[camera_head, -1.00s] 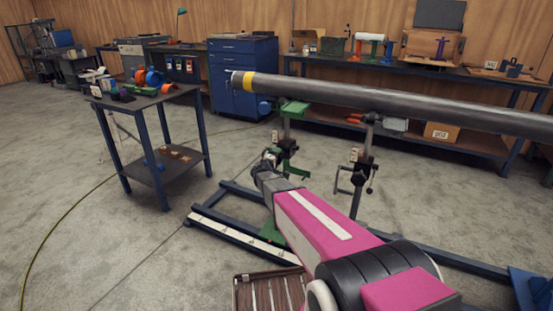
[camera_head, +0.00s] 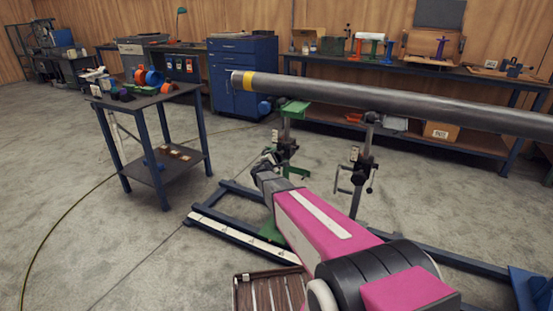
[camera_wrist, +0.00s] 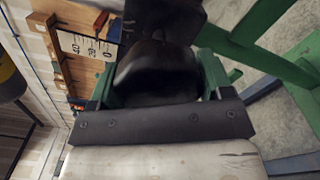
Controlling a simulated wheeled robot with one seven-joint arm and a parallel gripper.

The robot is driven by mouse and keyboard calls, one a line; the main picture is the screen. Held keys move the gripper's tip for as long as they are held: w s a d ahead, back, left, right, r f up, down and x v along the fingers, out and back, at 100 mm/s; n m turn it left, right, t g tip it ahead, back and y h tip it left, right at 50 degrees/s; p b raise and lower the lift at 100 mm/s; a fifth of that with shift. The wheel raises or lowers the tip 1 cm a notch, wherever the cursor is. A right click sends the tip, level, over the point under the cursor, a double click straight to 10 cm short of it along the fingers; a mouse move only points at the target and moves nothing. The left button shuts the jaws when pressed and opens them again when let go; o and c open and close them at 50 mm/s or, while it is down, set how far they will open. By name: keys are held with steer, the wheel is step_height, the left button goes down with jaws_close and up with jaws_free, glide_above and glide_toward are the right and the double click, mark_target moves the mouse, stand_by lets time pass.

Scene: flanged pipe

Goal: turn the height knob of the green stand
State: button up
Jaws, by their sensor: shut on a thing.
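The green stand (camera_head: 294,108) is under the yellow-banded end of the grey pipe (camera_head: 400,99). The pipe lies level above it. My gripper (camera_head: 268,158) is at the stand's dark column, low on its left side. In the wrist view a dark rounded knob (camera_wrist: 155,75) sits between green parts, right in front of my gripper. My gripper is shut on this knob; the fingertips' contact is mostly hidden.
A second stand (camera_head: 361,165) with a crank holds the pipe to the right. A blue floor frame (camera_head: 225,228) runs below. A small work table (camera_head: 150,97) stands at the left. A slatted crate (camera_head: 270,290) is at the bottom. The left floor is open.

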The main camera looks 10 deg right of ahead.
stand_by(0.4)
steer(key=o, duration=0.9)
steer(key=shift+s+a, duration=0.1)
steer(key=v, duration=1)
steer(key=shift+s+a, duration=0.15)
steer(key=shift+s, duration=0.1)
